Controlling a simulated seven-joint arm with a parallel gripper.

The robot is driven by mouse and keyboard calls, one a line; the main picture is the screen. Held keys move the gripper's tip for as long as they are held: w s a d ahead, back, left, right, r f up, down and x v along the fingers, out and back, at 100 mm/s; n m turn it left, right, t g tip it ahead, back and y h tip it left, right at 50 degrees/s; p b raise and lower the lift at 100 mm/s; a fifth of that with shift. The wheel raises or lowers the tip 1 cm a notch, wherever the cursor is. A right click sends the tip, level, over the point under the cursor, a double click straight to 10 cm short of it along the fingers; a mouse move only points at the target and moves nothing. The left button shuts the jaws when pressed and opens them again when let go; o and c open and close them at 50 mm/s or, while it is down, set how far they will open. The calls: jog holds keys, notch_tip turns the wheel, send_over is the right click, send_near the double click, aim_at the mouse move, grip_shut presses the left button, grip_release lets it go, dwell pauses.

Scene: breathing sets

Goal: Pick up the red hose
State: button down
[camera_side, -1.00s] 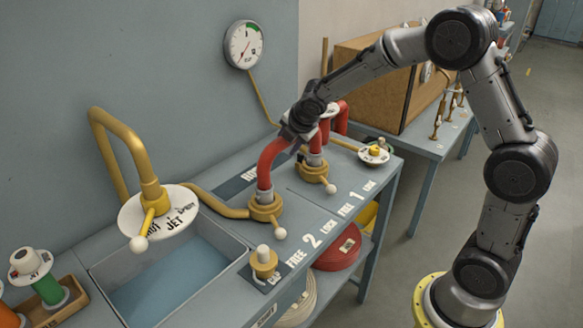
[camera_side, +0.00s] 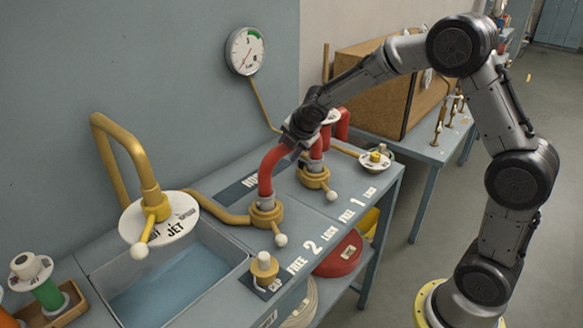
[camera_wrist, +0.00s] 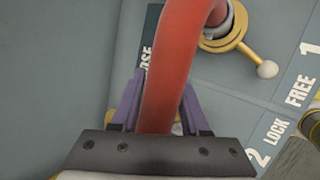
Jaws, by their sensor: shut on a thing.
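The red hose (camera_side: 268,172) is a bent thick tube. One end stands upright at the brass fitting marked 2 (camera_side: 266,212). A red length (camera_side: 316,147) also stands at the brass fitting marked 1 (camera_side: 313,178). My gripper (camera_side: 296,148) is shut on the upper part of the hose, and the arm hides part of the bend. In the wrist view, the hose (camera_wrist: 178,65) runs between the purple fingers of my gripper (camera_wrist: 160,108), and a brass fitting with a white-knobbed lever (camera_wrist: 235,38) shows at its far end. I cannot tell whether the ends are locked.
A sink (camera_side: 170,290) and a brass spout with a white disc (camera_side: 185,208) stand at left. A capped brass post (camera_side: 264,264) is near the front edge. A pressure gauge (camera_side: 244,51) hangs on the wall. A brown box (camera_side: 385,85) stands behind at right.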

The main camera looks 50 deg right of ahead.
jog(key=shift+r, duration=0.25)
